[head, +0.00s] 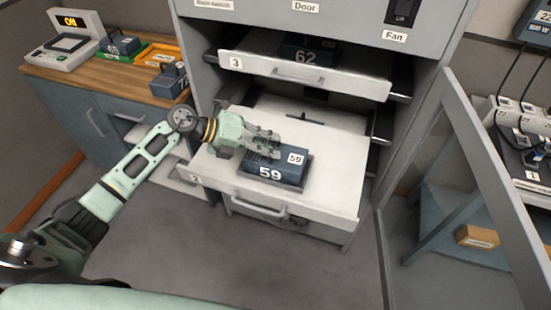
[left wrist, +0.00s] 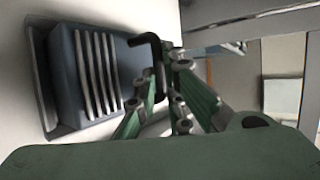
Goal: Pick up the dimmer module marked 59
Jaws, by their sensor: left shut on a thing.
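The dimmer module marked 59 (head: 272,173) is a dark blue block with white labels. It sits on a dark base on the open lower drawer (head: 335,158) of the grey cabinet. My left gripper (head: 272,143) reaches in from the left and is shut on the module's handle at its back left. In the left wrist view the black handle (left wrist: 152,42) stands between the fingers, and the module's ribbed side (left wrist: 97,75) shows at the left. The module appears to rest in the drawer; I cannot tell whether it is lifted. My right gripper is not in view.
Above, drawer 3 (head: 340,80) is also pulled out and holds module 62 (head: 306,54). A glass door (head: 460,200) stands open at the right. A wooden-topped counter (head: 110,84) at the left holds other modules and a device reading "On" (head: 66,42).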

